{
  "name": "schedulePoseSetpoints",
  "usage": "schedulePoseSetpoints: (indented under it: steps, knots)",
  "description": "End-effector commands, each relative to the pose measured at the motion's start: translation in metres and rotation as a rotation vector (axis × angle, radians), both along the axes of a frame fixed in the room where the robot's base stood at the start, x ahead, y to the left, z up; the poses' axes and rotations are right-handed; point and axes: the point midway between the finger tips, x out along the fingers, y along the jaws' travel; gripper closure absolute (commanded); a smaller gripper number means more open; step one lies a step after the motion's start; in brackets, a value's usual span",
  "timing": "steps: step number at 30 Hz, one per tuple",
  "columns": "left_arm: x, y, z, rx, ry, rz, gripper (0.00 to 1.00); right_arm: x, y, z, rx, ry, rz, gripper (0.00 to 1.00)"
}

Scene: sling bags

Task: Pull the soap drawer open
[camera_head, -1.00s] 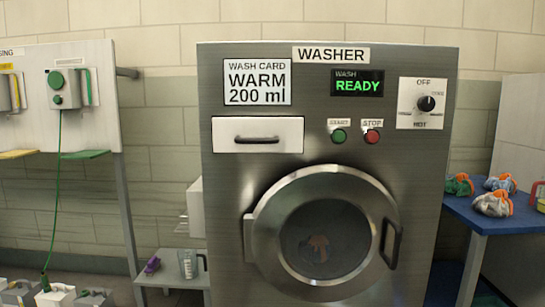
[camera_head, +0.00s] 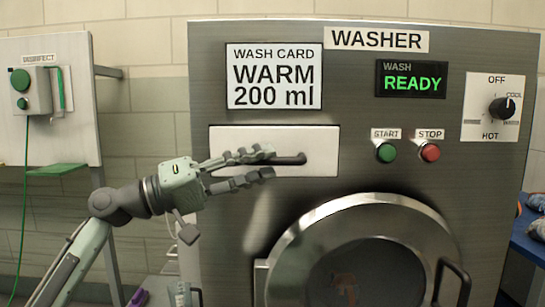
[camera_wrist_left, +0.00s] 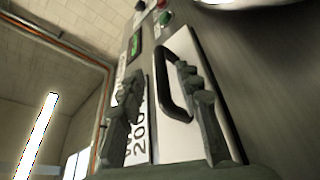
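The soap drawer (camera_head: 228,142) is a white front panel set in the steel washer and looks shut. Its dark bar handle (camera_head: 296,159) runs sideways across it. My left gripper (camera_head: 267,163) comes from the left at the drawer, its fingers parted, one above and one below the left part of the handle. In the left wrist view the handle (camera_wrist_left: 163,72) shows between the two spread fingers (camera_wrist_left: 160,92). I cannot tell whether either finger touches it. Part of the handle is hidden behind the fingers in the head view. My right gripper is not in view.
The washer (camera_head: 360,165) has a round door (camera_head: 290,262) below the drawer, with green start (camera_head: 386,153) and red stop (camera_head: 430,153) buttons to its right. A wash card (camera_head: 275,76) above reads WARM 200 ml. A disinfect panel (camera_head: 60,110) stands left; a blue table (camera_head: 528,242) stands right.

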Motion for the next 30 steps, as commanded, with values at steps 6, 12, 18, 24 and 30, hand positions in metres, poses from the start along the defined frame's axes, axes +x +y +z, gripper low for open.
schedulePoseSetpoints:
  steps: [6, 12, 18, 24, 30]
  knots:
    - [0.008, -0.022, 0.006, 0.0, 0.0, 0.0, 0.66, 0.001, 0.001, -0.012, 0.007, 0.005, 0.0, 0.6]
    - [0.009, -0.025, 0.005, 0.001, -0.001, 0.002, 0.66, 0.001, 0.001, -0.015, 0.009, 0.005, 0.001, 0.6]
    - [0.009, -0.025, 0.005, 0.001, 0.0, 0.002, 0.76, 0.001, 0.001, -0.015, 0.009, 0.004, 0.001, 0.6]
    - [0.009, -0.025, 0.005, 0.001, 0.0, 0.002, 1.0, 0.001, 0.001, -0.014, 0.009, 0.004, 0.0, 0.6]
    - [0.009, -0.025, 0.005, 0.001, 0.0, 0.002, 1.0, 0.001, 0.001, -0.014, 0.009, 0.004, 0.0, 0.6]
